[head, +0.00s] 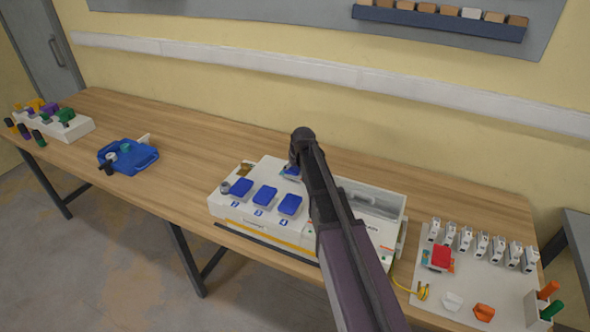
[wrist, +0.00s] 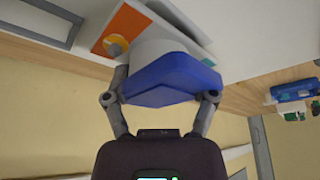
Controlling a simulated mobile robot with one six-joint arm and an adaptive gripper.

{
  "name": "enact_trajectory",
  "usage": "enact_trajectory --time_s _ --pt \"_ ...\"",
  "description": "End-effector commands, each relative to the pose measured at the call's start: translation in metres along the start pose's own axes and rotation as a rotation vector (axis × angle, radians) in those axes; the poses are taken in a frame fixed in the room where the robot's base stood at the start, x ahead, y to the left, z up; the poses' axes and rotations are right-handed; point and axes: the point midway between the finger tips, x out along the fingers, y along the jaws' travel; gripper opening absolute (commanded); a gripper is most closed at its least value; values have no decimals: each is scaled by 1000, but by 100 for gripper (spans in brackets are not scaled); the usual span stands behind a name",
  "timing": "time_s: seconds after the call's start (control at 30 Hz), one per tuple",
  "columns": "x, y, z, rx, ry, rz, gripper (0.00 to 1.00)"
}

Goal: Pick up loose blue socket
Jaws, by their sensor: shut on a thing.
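A blue socket (wrist: 172,78) is between the two fingers of my gripper (wrist: 162,96) in the wrist view. The fingers press on its left and right sides. A white rounded part shows behind its blue face; I cannot tell whether it belongs to the socket. In the head view my gripper (head: 294,167) is over the back of a white socket box (head: 232,213), and a bit of the held blue socket (head: 290,172) shows beside it, mostly hidden by my arm. I cannot tell whether it touches the box.
Three blue covers (head: 265,196) sit along the box front. A blue case (head: 128,157) lies to the left on the wooden table (head: 190,160). A white panel (head: 455,285) with switches and a red piece (head: 441,257) is at right. Table between case and box is clear.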

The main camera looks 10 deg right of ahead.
Motion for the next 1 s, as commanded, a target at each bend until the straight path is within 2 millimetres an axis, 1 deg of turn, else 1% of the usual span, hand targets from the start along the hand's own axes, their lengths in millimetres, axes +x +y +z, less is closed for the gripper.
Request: enact_trajectory --time_s 0.03,0.27,0.6,0.8,1.0 --pt "-6 0 -3 0 0 0 20" --pt "-26 0 -11 0 0 0 20" --pt "-60 0 -25 0 0 0 20" --pt "-74 0 -31 0 0 0 20" --pt "-82 0 -34 0 0 0 20"
